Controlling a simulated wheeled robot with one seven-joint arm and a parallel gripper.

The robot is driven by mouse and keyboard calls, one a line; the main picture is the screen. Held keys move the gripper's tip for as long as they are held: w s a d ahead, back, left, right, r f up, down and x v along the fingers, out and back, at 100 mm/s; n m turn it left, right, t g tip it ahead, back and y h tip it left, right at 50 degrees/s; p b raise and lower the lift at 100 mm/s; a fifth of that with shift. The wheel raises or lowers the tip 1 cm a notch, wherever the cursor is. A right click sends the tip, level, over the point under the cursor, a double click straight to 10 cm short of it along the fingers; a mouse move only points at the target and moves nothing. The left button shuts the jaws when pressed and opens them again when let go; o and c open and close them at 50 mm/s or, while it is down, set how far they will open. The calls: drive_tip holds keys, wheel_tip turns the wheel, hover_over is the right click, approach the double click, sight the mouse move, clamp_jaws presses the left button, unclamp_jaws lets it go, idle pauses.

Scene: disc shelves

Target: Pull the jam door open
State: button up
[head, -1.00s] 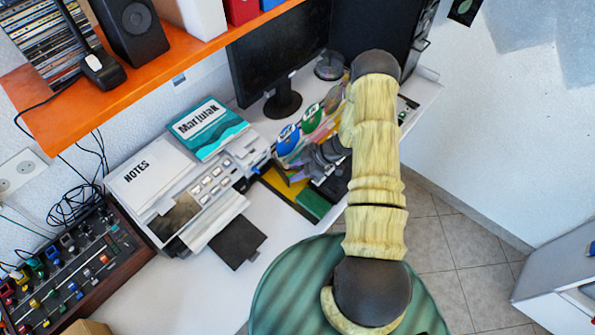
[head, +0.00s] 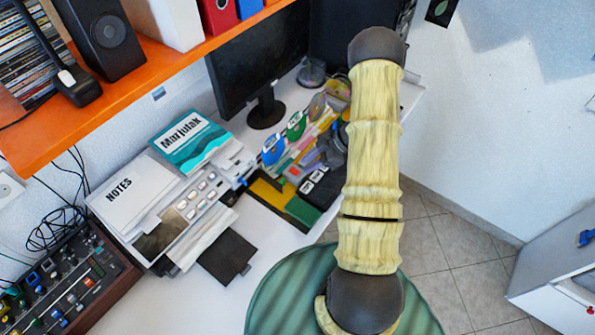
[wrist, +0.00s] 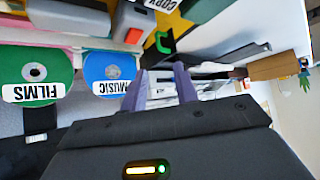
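No door with a jam label can be read in either view. A white and grey cabinet (head: 562,262) with a blue part (head: 586,238) is cut off at the right edge of the head view; I cannot tell whether it has the jam door. In the wrist view my gripper (wrist: 161,86) has its two purple fingers apart with nothing visibly held between them. In the head view my arm hides most of the gripper, which is over the desk, far from the cabinet.
A green FILMS disc (wrist: 35,72) and a blue MUSIC disc (wrist: 108,70) are near my gripper. The white desk holds a monitor (head: 258,65), a NOTES book (head: 130,190) and a mixer (head: 65,285). An orange shelf (head: 130,90) overhangs it. Tiled floor (head: 455,245) is clear at right.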

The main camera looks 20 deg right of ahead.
drive_tip(key=v, duration=0.5)
drive_tip(key=shift+d+r, duration=0.1)
drive_tip(key=shift+d, duration=0.05)
drive_tip(key=w+a+r+m+t+h, duration=0.3)
drive_tip(key=w+r+m+t+h, duration=0.35)
drive_tip(key=r, duration=0.65)
drive_tip(key=s+a+r+m+g, duration=0.1)
drive_tip(key=s+a+m+g, duration=0.1)
drive_tip(key=s, duration=0.4)
drive_tip(key=s+a+r+m+g+h, duration=0.1)
drive_tip(key=s+a+m+g, duration=0.1)
drive_tip(key=s+a, duration=0.3)
drive_tip(key=s+a+r+m+g+h, duration=0.1)
drive_tip(key=s+a+r+m+g, duration=0.1)
drive_tip(key=s, duration=0.7)
drive_tip(key=shift+s+a+m, duration=0.25)
drive_tip(key=shift+a+m, duration=0.65)
drive_tip(key=shift+m, duration=0.35)
